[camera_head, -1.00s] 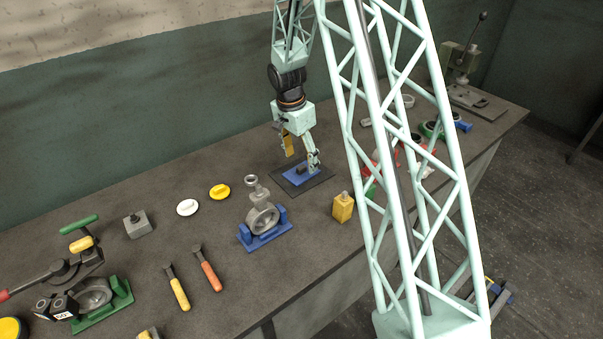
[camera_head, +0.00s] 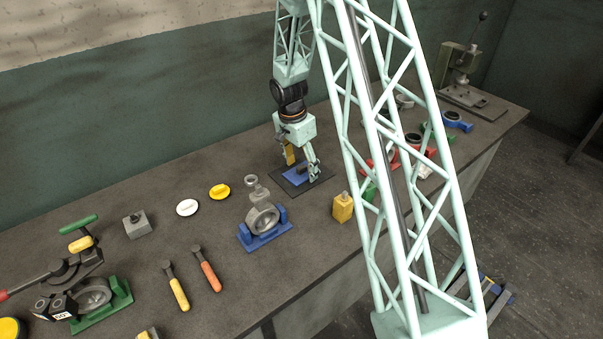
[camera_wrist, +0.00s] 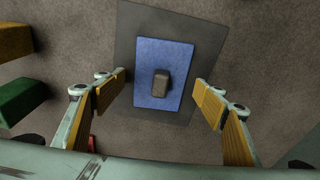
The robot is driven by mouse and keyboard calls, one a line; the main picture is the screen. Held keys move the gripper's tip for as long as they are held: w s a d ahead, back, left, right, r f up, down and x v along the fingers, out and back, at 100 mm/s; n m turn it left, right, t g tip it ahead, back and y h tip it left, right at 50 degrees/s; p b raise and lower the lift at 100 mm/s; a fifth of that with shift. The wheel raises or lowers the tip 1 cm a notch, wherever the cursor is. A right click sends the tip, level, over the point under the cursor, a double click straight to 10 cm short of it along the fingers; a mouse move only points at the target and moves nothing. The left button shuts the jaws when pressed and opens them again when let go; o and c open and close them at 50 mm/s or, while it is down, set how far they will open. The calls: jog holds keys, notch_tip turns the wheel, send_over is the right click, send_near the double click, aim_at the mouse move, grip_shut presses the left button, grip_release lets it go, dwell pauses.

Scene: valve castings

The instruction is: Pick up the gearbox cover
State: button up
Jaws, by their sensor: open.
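The gearbox cover appears to be the blue rectangular plate (camera_head: 295,177) with a dark raised block in its middle. It lies flat on a dark grey mat (camera_head: 317,181) on the bench. In the wrist view the blue plate (camera_wrist: 150,55) lies ahead of my fingers, with its block (camera_wrist: 161,83) roughly centred between the fingertips. My gripper (camera_head: 302,172) is open and empty, pointing down over the plate. In the wrist view its two yellow-padded fingers (camera_wrist: 160,84) stand on either side of the plate. Whether the fingertips reach the mat's height I cannot tell.
A blue fixture (camera_head: 265,237) with a grey valve casting stands left in front. A yellow block (camera_head: 343,207) stands to the right near the bench edge. White (camera_head: 187,207) and yellow (camera_head: 220,191) discs lie to the left. Red and blue parts on the right are partly hidden by my lattice structure.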

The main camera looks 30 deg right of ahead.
aim_at(301, 167)
jog(key=shift+c, duration=0.6)
jog(key=c, duration=1.1)
jog(key=shift+r, duration=0.25)
jog(key=shift+r+p, duration=0.35)
jog(key=shift+r, duration=4.45)
jog(key=shift+a, duration=0.1)
